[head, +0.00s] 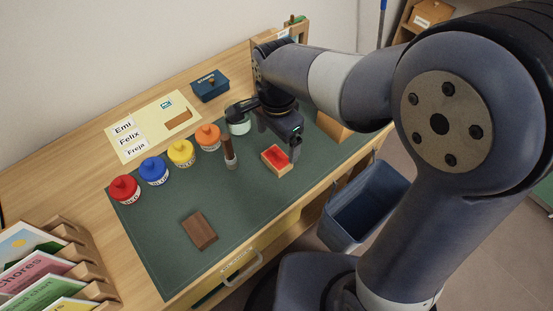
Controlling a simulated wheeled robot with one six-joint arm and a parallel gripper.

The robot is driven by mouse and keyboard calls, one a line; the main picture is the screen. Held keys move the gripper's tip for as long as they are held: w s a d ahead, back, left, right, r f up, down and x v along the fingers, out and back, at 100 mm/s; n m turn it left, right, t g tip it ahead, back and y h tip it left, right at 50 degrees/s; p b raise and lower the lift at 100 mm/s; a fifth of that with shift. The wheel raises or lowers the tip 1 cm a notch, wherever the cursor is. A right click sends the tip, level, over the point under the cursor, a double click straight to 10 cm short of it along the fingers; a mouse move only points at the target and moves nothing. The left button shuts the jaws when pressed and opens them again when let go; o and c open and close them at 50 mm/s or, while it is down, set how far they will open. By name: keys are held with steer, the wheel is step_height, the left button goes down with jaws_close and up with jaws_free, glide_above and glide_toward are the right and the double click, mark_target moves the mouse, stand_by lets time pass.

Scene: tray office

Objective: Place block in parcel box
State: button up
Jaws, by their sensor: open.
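My gripper (266,132) is open over the far right part of the green desk mat, with one dark finger beside a pale green jar (239,127) and the other beside a small wooden tray with a red inside (276,158). I see nothing held between the fingers. A flat brown rectangular piece (198,230), possibly the block, lies alone on the near left of the mat, well away from my gripper. A tan box-like thing (334,127), possibly the parcel box, stands at the mat's right end; my arm hides much of it.
Red (124,189), blue (154,171), yellow (181,153) and orange (208,137) jars line the mat's far edge. A brown-handled stamp (230,155) stands on the mat. A blue bin (364,207) is beside the desk; a card rack (75,255) is near left. The mat's left-middle is clear.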

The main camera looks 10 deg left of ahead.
mark_target(277, 158)
step_height(277, 158, down, 6)
steer(key=shift+s+f+b, duration=0.15)
steer(key=shift+f+b, duration=0.1)
steer(key=shift+b, duration=0.15)
steer(key=shift+c, duration=0.3)
steer(key=shift+r, duration=0.1)
steer(key=c, duration=1.1)
